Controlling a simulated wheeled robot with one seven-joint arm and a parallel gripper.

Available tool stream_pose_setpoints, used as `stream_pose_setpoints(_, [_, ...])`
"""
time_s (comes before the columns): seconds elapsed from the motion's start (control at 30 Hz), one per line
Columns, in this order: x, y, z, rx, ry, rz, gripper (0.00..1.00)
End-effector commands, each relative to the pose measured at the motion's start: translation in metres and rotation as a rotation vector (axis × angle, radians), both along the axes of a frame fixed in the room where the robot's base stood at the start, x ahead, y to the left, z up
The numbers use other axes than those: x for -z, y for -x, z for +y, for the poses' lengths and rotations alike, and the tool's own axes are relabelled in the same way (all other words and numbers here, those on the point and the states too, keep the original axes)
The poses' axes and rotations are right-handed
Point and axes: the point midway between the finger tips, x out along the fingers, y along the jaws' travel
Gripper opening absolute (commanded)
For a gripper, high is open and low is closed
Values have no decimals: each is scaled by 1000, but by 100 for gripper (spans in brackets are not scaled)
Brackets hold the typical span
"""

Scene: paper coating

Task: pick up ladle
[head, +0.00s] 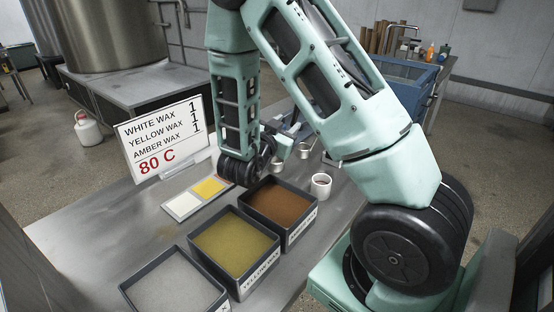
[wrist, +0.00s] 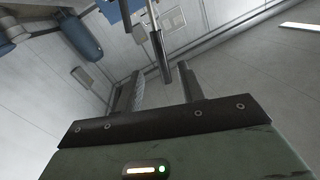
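In the wrist view my gripper (wrist: 160,82) has its two dark fingers apart. A long thin tool with a dark grip and a slim metal shaft, which looks like the ladle (wrist: 161,55), reaches down from the top of the picture. The end of its grip lies between or just beyond my fingertips; I cannot tell its depth, and the fingers are not closed on it. In the head view my arm covers much of the area around my gripper, and I cannot make out the ladle clearly there.
On the metal table (head: 90,235) stand trays of brown (head: 278,202), yellow (head: 236,244) and grey-white (head: 172,288) wax. A white cup (head: 321,185) is right of the brown tray. A sign (head: 160,138) stands at the back left. A blue bin (head: 405,85) is behind my arm.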

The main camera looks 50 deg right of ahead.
Motion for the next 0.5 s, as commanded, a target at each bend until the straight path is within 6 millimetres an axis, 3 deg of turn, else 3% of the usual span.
stream_pose_setpoints(0.27, [-1,-7,-23,0,-1,0,39])
stream_pose_setpoints(0.5, [-3,-17,-55,3,-1,0,39])
